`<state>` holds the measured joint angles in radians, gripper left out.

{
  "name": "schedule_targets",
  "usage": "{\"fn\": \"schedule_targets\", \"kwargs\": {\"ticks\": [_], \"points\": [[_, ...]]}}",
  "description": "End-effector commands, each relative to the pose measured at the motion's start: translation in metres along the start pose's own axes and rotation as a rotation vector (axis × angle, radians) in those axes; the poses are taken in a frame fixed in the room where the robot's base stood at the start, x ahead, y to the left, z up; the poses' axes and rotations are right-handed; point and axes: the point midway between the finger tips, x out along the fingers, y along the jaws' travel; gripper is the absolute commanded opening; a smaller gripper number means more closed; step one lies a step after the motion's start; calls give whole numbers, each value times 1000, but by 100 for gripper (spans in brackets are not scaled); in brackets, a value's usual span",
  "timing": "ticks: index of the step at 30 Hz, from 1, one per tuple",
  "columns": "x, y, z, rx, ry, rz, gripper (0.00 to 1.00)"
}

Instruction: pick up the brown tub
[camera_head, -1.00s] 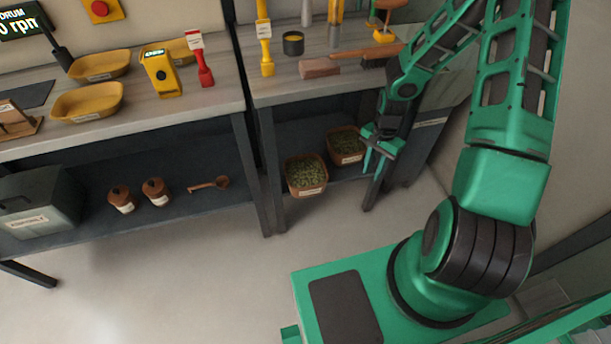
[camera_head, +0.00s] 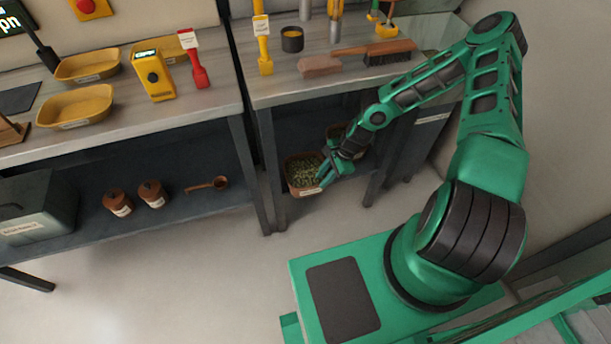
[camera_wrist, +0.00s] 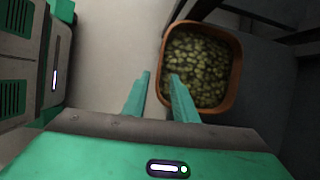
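A brown tub (camera_head: 293,180) filled with green pellets stands on the lower shelf of the right bench in the head view. A second tub (camera_head: 335,130), also brown, stands behind it, mostly hidden by my arm. My gripper (camera_head: 324,178) is at the front tub's right side. In the wrist view, a brown tub (camera_wrist: 238,80) with pellets lies just beyond my gripper (camera_wrist: 160,82). The fingers are apart with nothing held between them. The right finger overlaps the tub's near left edge in the picture; I cannot tell whether it touches.
The bench top (camera_head: 285,90) is above the tubs, and a bench leg (camera_head: 270,170) stands left of them. Two brown jars (camera_head: 117,203) and a scoop (camera_head: 207,185) lie on the left lower shelf. The floor in front is clear.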

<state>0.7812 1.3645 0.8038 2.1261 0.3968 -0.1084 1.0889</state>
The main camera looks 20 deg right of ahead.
Motion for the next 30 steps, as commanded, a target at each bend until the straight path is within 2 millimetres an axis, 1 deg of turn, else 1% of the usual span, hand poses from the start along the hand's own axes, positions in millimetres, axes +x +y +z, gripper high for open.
{"fn": "schedule_targets", "kwargs": {"ticks": [9,12,20,27,30], "points": [[36,0,-4,6,-1,0,26],[45,1,-4,7,-1,-1,26],[58,0,-5,8,-1,-2,26],[88,0,-5,9,0,-2,26],[98,0,-5,7,0,-2,26]]}}
